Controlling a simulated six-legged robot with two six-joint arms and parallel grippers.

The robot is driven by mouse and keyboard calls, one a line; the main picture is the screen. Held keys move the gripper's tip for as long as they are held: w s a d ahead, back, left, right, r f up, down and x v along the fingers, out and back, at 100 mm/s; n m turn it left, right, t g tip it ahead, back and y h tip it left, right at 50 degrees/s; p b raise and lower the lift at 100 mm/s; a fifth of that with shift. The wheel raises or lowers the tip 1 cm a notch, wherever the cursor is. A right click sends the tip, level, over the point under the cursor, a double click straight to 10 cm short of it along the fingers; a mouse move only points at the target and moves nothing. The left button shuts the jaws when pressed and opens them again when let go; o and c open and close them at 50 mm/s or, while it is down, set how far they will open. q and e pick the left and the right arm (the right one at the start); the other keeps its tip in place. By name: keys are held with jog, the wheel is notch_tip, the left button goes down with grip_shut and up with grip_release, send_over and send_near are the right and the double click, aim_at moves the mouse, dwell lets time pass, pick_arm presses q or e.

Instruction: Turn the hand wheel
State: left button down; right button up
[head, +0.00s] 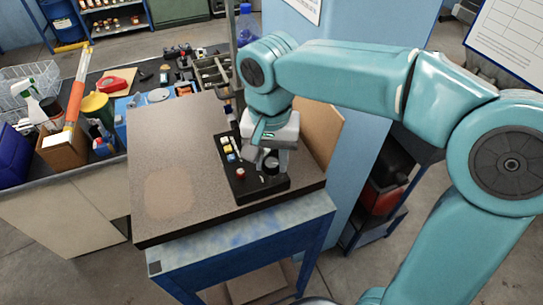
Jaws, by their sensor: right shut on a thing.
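A black control box (250,187) with several small coloured buttons and a red knob (240,172) sits on the speckled board of the blue bench. A dark round part, which looks like the hand wheel (271,164), stands at the right of the box. It is partly hidden by my right gripper (271,159), which comes down from above and is shut on it. The gripper's body is white and grey at the end of my teal arm. The wheel's rim and any markings are too small to make out. My left gripper is not in view.
The left and front of the speckled board (165,150) are clear. An upright tan panel (320,130) stands close to the right of my gripper, beside a blue cabinet (350,160). A cluttered worktop (55,188) with bottles and a wire basket lies at the left.

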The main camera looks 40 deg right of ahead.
aim_at(269, 164)
jog(key=shift+s+a+f+m, duration=0.1)
jog(key=shift+f+m, duration=0.05)
jog(key=shift+m, duration=0.45)
jog(key=o, duration=1)
jog(key=shift+o, duration=0.2)
jog(key=shift+r, duration=0.55)
notch_tip(269, 164, up, 15)
jog(key=p, duration=0.1)
jog(key=shift+r+p, duration=0.2)
jog(key=shift+p, duration=0.2)
jog(key=shift+a, duration=0.15)
